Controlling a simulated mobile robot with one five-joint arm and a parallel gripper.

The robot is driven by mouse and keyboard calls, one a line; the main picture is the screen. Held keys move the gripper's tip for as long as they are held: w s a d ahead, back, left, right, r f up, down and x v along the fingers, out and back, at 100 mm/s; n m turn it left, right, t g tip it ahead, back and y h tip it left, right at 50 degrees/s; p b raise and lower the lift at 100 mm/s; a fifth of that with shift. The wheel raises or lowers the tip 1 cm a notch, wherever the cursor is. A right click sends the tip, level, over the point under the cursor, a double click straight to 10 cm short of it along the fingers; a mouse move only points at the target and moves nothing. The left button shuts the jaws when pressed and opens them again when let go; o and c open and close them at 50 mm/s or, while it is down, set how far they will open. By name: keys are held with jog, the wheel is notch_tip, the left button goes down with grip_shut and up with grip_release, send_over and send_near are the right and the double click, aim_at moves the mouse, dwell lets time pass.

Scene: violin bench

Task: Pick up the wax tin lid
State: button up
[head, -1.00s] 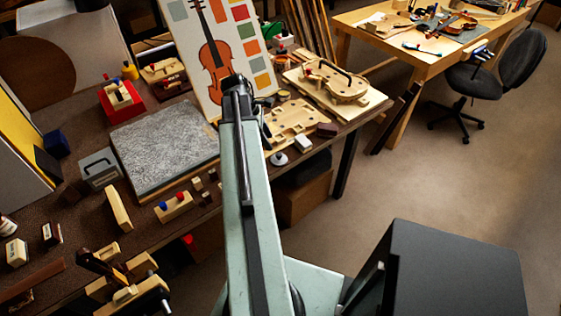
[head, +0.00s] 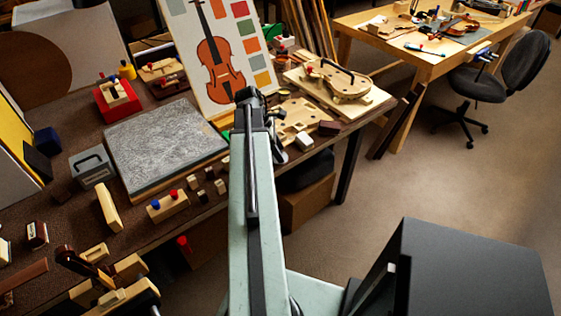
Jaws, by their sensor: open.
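My arm reaches up the middle of the head view, over the right part of the dark bench (head: 64,214). My gripper (head: 278,140) is at its far end, small, dark and partly hidden by the arm. It is open, and I see nothing held in it. I cannot make out the wax tin lid now. A small pale round disc with a knob, possibly the lid, showed earlier near the bench's front edge; that spot is now behind my gripper and wrist.
A white block (head: 305,142) and a dark brown block (head: 329,128) stand just right of my gripper. A wooden form (head: 298,118) lies behind it. The violin chart (head: 220,50) stands at the back. A grey stone slab (head: 165,145) lies left.

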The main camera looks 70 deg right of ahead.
jog(key=shift+r, duration=0.1)
grip_shut()
jog(key=shift+r, duration=0.1)
